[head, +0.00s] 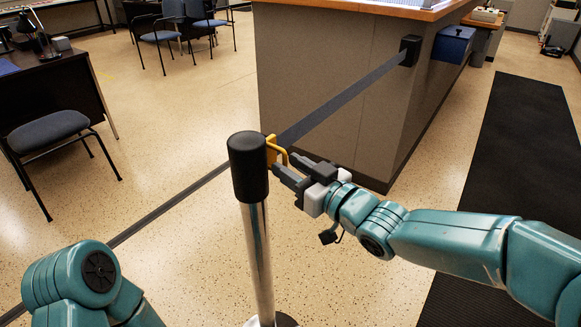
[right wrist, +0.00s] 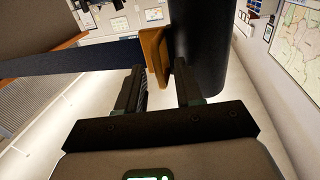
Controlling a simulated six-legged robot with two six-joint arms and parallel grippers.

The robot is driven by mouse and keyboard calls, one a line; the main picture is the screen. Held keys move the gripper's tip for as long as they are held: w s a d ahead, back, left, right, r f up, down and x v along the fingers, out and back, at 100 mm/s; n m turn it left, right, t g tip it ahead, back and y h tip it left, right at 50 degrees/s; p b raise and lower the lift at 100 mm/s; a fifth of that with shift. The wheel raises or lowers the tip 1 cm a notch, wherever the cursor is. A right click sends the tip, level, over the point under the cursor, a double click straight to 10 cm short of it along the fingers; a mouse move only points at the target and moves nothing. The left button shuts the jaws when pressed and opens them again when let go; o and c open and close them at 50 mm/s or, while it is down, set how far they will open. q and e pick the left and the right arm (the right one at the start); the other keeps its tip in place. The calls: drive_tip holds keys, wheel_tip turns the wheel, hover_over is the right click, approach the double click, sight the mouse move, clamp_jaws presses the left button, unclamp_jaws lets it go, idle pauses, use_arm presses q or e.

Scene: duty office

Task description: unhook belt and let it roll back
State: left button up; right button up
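The dark belt (head: 340,100) is stretched taut from a black wall unit (head: 410,50) on the counter's side to the post (head: 248,165). The post has a black cap and a chrome shaft. The belt's yellow end clip (head: 271,150) sits against the post's head, with a yellow loop sticking out. My right gripper (head: 279,172) is at the clip, its two fingers apart. In the right wrist view the clip (right wrist: 154,55) shows between and just beyond the fingertips (right wrist: 160,72); I cannot tell if they touch it. Only part of my left arm shows, without its gripper.
The counter (head: 320,60) stands behind the belt, with a blue box (head: 453,43) at its right side. A black mat (head: 510,150) lies at right. A chair (head: 48,132) and desk are at left. A dark strip (head: 165,208) crosses the floor.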

drive_tip(key=shift+w+a, duration=0.2)
drive_tip(key=shift+w, duration=0.1)
clamp_jaws()
idle(1.3)
